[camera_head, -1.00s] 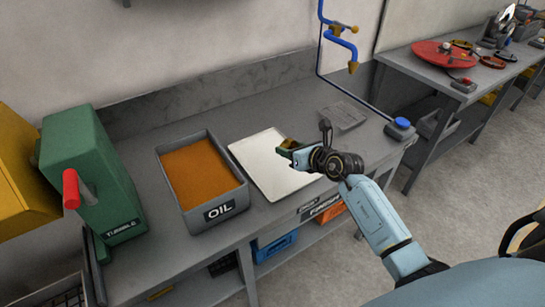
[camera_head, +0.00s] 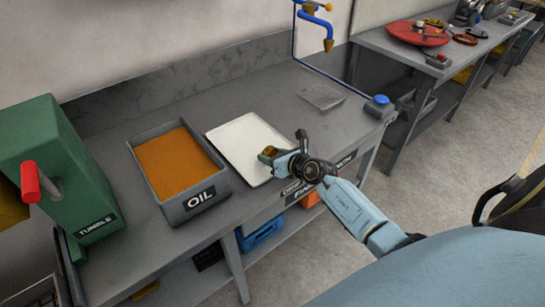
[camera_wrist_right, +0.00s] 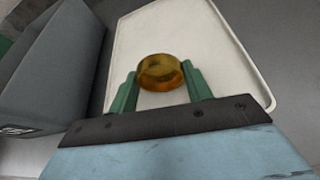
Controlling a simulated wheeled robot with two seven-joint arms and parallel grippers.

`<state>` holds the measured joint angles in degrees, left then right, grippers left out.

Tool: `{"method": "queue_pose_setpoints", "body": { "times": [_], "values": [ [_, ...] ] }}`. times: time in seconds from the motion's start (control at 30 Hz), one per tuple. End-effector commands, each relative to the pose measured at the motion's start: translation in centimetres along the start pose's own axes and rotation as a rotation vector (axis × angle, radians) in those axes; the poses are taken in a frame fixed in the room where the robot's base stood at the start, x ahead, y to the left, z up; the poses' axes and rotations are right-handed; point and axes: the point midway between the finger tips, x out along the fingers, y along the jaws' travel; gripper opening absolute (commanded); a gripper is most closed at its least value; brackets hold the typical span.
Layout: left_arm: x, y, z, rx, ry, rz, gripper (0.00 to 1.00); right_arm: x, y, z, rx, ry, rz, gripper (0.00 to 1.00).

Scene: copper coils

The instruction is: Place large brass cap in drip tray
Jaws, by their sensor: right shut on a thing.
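The large brass cap (camera_wrist_right: 160,72) is a short golden cylinder between the green fingers of my right gripper (camera_wrist_right: 161,88) in the right wrist view. My right gripper (camera_head: 268,154) is shut on it. In the head view the cap is small and mostly hidden by the gripper. The drip tray (camera_head: 232,136) is a flat white tray with a low rim on the bench. It also shows in the right wrist view (camera_wrist_right: 215,50). The cap is over the tray's right part; I cannot tell how high. My left gripper is not in view.
A grey OIL bin (camera_head: 190,206) with orange-brown contents stands left of the tray. A green TUMBLE machine (camera_head: 62,160) with a red handle is further left. A blue pipe with a brass tap (camera_head: 327,45) rises behind. The bench right of the tray holds a flat grey sheet (camera_head: 322,96).

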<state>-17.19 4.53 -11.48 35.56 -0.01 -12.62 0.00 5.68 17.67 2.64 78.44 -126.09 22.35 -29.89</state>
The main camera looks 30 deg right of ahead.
Motion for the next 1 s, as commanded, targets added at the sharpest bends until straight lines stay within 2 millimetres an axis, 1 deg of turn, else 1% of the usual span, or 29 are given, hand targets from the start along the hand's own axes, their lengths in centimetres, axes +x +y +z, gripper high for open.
{"method": "queue_pose_setpoints", "body": {
  "times": [0.17,0.2,0.37,0.63,0.73,0.87,1.0],
  "values": [
    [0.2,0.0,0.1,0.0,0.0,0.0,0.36,0.1,-0.1,-0.3,0.0,0.0,0.0,0.26],
    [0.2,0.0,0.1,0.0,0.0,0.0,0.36,0.1,-0.1,-0.4,0.001,0.001,0.0,0.5],
    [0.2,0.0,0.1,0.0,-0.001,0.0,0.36,0.1,-0.1,-0.3,0.001,0.001,0.0,0.71],
    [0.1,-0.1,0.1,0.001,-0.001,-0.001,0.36,0.1,0.0,-0.2,0.001,0.0,0.0,0.71],
    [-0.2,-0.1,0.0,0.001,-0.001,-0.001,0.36,-0.2,0.1,0.2,0.0,0.0,0.0,0.71],
    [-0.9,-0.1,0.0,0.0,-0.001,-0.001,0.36,-2.0,0.0,0.1,0.0,0.003,-0.001,0.71],
    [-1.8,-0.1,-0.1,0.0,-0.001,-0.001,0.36,-4.8,0.0,0.1,0.001,0.002,-0.001,0.71]
  ]
}}
